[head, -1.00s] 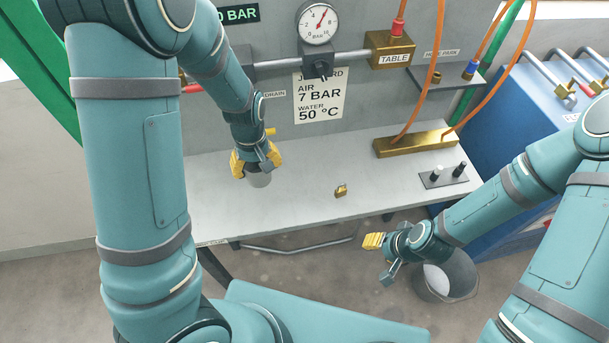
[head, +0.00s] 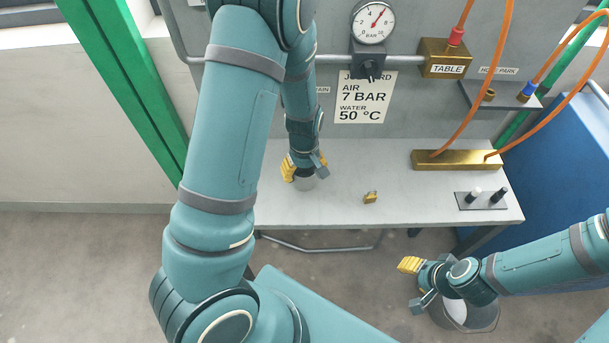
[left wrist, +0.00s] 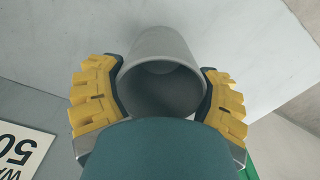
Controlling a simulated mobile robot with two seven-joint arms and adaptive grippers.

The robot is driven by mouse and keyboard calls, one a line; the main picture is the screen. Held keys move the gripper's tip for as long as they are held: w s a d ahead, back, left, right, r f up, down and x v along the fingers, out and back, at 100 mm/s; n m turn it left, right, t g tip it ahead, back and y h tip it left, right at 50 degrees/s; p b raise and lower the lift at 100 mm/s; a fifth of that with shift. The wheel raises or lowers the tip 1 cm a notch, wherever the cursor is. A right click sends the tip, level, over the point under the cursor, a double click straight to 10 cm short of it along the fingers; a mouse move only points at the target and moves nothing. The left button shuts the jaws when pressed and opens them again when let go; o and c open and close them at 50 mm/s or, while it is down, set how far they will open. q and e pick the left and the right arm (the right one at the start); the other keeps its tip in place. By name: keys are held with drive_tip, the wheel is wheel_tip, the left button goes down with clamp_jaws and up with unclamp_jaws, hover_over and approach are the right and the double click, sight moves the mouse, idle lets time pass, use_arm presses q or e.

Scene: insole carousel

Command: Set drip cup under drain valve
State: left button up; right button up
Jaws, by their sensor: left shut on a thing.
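My left gripper (head: 305,167) is shut on a grey drip cup (head: 305,184), with yellow-padded fingers on either side of it. The cup is upright at the bench top's left part; I cannot tell whether it touches the surface. In the left wrist view, the cup (left wrist: 158,42) sits between the two fingers of the left gripper (left wrist: 160,92), its round opening facing the camera. The drain valve is hidden behind my left arm; only the end of its label (head: 323,90) shows. My right gripper (head: 414,284) is open and empty in front of the bench.
A small brass padlock (head: 370,197) lies on the bench top (head: 340,212) right of the cup. A brass manifold (head: 456,160) with orange hoses and a plate with knobs (head: 482,200) are further right. A bin (head: 482,314) stands on the floor below my right gripper.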

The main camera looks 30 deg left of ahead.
use_arm(q)
drive_tip(key=shift+f, duration=1)
drive_tip(key=shift+f, duration=0.2)
drive_tip(key=o, duration=1.1)
drive_tip(key=shift+r, duration=0.1)
